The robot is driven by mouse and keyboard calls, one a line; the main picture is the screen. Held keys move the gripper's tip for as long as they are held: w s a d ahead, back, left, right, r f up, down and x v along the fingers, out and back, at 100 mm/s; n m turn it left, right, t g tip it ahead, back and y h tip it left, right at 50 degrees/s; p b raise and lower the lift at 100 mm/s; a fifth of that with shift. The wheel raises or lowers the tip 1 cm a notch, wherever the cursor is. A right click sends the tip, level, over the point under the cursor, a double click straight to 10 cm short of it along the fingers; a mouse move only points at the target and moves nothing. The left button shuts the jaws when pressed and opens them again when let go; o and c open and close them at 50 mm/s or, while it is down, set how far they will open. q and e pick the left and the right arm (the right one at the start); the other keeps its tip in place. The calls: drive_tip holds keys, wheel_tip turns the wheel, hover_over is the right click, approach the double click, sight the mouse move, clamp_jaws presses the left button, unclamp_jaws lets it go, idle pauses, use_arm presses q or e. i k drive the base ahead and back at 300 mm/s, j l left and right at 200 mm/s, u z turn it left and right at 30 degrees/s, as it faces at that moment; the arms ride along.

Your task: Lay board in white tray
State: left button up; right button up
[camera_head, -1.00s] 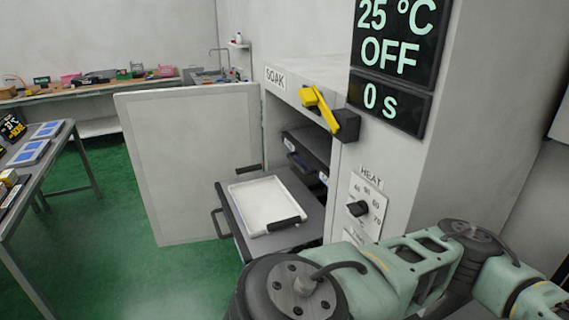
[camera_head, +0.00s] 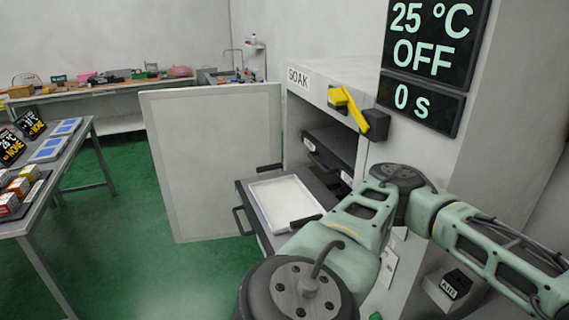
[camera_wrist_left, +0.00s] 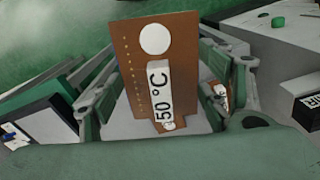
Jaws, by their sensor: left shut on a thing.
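The white tray (camera_head: 284,203) lies flat on a pulled-out dark shelf of the cabinet marked SOAK in the head view. Its inside looks empty, and my arm passes just in front of its near right side. In the left wrist view my left gripper (camera_wrist_left: 158,88) is shut on a brown board (camera_wrist_left: 184,62). The board has a white round spot and a white label reading 50 °C, and stands up between the green fingers. Neither the board nor the gripper fingers show in the head view. My right gripper is not in view.
The cabinet door (camera_head: 212,165) is swung open to the left. A yellow lever (camera_head: 349,108) sits above the opening, and a display (camera_head: 428,62) reads 25 °C, OFF, 0 s. A table (camera_head: 62,175) with boxes and blue-topped items stands left. Green floor is clear between.

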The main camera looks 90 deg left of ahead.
sight(286, 202)
drive_tip(key=k+j+u, duration=0.2)
drive_tip(key=j, duration=0.4)
drive_tip(key=k+j+u, duration=0.15)
drive_tip(key=j, duration=0.4)
drive_tip(key=j+u, duration=0.2)
drive_tip(key=j, duration=0.4)
drive_tip(key=k+j+u, duration=0.2)
drive_tip(key=j, duration=0.45)
drive_tip(key=i, duration=0.1)
